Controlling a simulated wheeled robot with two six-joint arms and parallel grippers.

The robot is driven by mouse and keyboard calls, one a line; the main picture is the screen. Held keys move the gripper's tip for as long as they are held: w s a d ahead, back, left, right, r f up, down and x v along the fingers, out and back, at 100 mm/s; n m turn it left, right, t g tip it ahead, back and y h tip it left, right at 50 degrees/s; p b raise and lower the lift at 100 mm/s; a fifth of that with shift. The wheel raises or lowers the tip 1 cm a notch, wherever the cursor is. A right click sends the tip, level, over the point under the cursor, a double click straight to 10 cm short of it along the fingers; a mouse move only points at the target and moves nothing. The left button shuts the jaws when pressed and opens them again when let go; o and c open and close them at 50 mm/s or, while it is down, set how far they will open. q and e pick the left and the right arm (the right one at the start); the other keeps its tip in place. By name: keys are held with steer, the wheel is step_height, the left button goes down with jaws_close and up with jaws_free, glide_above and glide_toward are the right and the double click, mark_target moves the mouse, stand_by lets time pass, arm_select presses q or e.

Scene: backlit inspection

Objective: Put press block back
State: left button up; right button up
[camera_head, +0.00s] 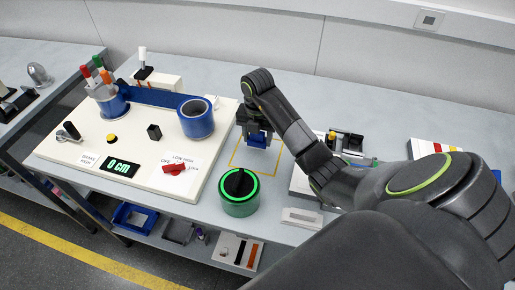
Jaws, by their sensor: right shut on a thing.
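My right gripper (257,128) points down over a yellow outlined square (237,164) on the grey bench. It is shut on a small blue block, which I take to be the press block (258,140). The block sits low between the fingers, over the far part of the square. Its upper part is hidden by the gripper, and I cannot tell whether it touches the bench. My left gripper is not in view.
A green-ringed round device (239,192) stands in front of the square.

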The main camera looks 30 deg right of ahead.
mark_target(258, 144)
step_height(258, 144, down, 3)
steer(key=shift+f+b, duration=0.1)
steer(key=shift+b, duration=1)
steer(key=shift+f, duration=0.2)
steer(key=shift+f, duration=0.1)
steer(key=o, duration=0.9)
